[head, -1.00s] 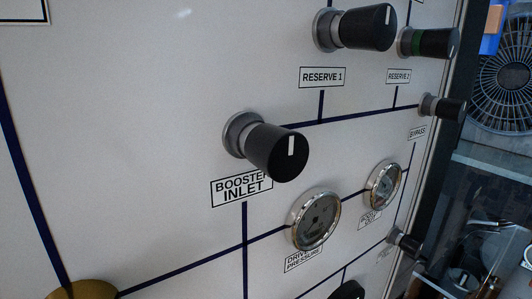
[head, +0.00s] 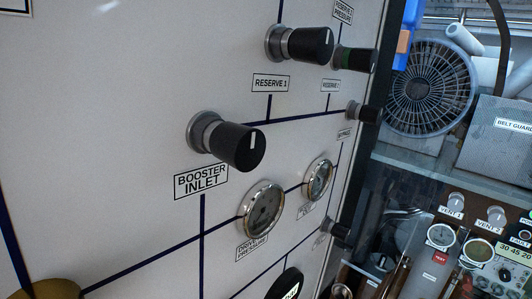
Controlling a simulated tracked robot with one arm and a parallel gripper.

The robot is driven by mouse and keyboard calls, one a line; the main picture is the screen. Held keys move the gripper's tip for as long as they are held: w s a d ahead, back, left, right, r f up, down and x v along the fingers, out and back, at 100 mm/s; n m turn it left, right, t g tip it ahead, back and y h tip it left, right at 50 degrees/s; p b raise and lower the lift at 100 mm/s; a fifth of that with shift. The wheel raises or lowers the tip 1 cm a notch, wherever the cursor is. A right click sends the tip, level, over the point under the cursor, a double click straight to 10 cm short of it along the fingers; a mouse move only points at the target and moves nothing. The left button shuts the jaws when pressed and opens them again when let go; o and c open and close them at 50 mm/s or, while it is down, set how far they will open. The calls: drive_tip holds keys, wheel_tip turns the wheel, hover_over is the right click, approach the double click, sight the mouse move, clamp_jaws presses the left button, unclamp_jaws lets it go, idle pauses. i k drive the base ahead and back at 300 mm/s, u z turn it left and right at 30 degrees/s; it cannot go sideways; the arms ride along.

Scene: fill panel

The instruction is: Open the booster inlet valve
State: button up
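The booster inlet valve (head: 236,146) is a black knob with a white pointer line on a silver collar. It sticks out of the white panel (head: 100,120), just above the label "BOOSTER INLET" (head: 201,181). The white line on its end face stands nearly upright. My gripper does not show in the head view, and nothing touches the knob.
The reserve 1 knob (head: 308,45) is up and right, with a green-banded knob (head: 357,59) beyond it. The drive pressure gauge (head: 262,208) is below right. A fan (head: 432,88) and a console with vent gauges (head: 479,250) stand past the panel's right edge.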

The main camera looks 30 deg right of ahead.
sight(242, 147)
drive_tip(key=z, duration=0.05)
drive_tip(key=k, duration=1.3)
drive_tip(key=z, duration=1)
drive_tip(key=i, duration=1)
drive_tip(key=u, duration=0.1)
